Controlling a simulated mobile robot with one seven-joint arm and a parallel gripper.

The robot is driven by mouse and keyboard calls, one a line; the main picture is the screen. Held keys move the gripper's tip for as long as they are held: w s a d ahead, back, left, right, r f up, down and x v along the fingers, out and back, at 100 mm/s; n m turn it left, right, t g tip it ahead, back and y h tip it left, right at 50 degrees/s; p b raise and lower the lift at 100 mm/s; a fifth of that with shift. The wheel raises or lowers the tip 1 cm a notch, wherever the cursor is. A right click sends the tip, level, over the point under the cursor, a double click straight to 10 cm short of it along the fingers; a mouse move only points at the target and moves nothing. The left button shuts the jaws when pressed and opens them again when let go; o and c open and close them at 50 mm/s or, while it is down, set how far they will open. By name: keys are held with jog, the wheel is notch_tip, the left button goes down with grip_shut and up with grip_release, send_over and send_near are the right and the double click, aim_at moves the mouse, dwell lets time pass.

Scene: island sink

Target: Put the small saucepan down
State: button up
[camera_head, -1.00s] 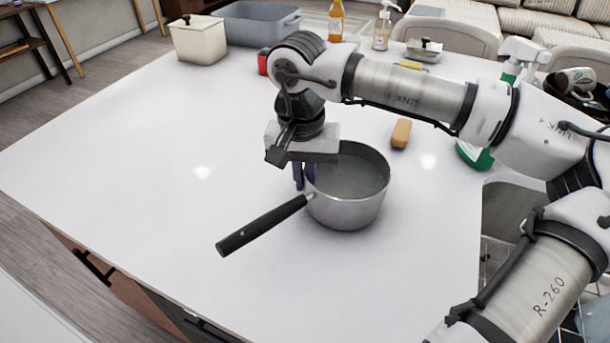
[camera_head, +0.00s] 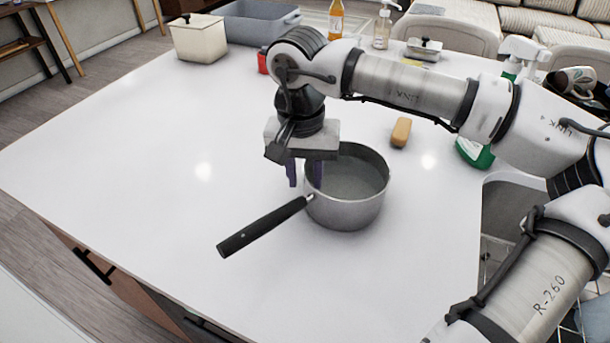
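The small saucepan (camera_head: 347,208) is grey metal with a long black handle (camera_head: 262,226) that points to the lower left. It stands upright on the white island counter (camera_head: 130,160) and looks to be resting on it. My gripper (camera_head: 305,176) is above the left part of the saucepan's rim, pointing down. Its two purple fingers are spread apart, one outside the rim and the other over or inside the pan. The gripper looks open. Whether a finger still touches the rim is hard to tell.
A yellow-brown sponge (camera_head: 401,132) lies behind the saucepan. A cream lidded pot (camera_head: 198,38), a grey-blue tub (camera_head: 255,22) and bottles stand at the back. The counter's left side is clear.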

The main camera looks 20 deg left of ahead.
notch_tip(320, 180, up, 11)
jog(key=b, duration=0.1)
jog(key=shift+a+r, duration=0.2)
jog(key=shift+a, duration=0.05)
jog(key=shift+s, duration=0.1)
dwell(0.3)
